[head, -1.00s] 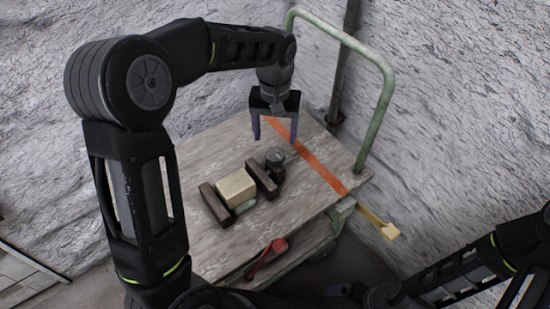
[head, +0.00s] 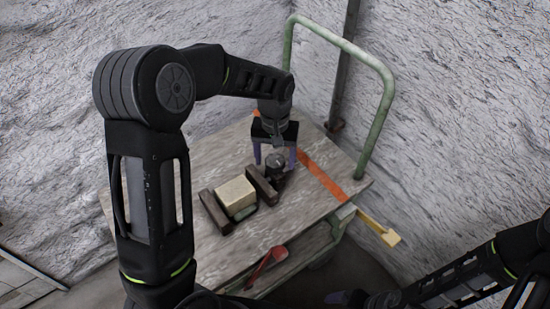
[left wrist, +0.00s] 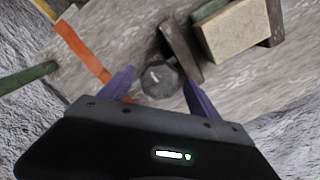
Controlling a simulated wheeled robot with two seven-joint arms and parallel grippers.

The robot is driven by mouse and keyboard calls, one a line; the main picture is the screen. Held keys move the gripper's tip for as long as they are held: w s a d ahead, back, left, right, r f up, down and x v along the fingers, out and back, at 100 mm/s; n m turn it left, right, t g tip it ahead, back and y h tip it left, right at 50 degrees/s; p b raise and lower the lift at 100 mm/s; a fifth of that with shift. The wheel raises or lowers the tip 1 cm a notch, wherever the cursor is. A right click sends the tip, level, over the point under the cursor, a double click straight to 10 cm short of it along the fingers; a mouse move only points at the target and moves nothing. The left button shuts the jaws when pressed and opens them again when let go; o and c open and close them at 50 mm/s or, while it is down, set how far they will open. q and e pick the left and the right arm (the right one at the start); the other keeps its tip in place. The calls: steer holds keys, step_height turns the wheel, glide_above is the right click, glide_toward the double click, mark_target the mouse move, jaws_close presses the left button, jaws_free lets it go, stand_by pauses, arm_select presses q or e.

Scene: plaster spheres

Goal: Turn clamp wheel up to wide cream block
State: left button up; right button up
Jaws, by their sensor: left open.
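The clamp on the cart top has two dark brown jaws, a left one (head: 214,212) and a right one (head: 261,186). The wide cream block (head: 236,194) lies between them; it also shows in the left wrist view (left wrist: 235,32). A narrow gap seems to part block and right jaw. The dark grey clamp wheel (head: 276,160) is beyond the right jaw; the left wrist view shows its faceted top (left wrist: 160,80). My left gripper (head: 275,163) is open, pointing down, its purple fingers on either side of the wheel. My right gripper (head: 345,298) is partly seen at the bottom edge.
The grey wooden cart top (head: 190,165) has an orange strip (head: 325,178) and a green handle rail (head: 385,100). A yellow piece (head: 378,232) sticks out at the right. A red-handled thing (head: 268,265) is below the front edge. Rough white walls stand behind.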

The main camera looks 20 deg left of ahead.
arm_select(q)
steer(key=shift+f, duration=0.1)
steer(key=c, duration=1.3)
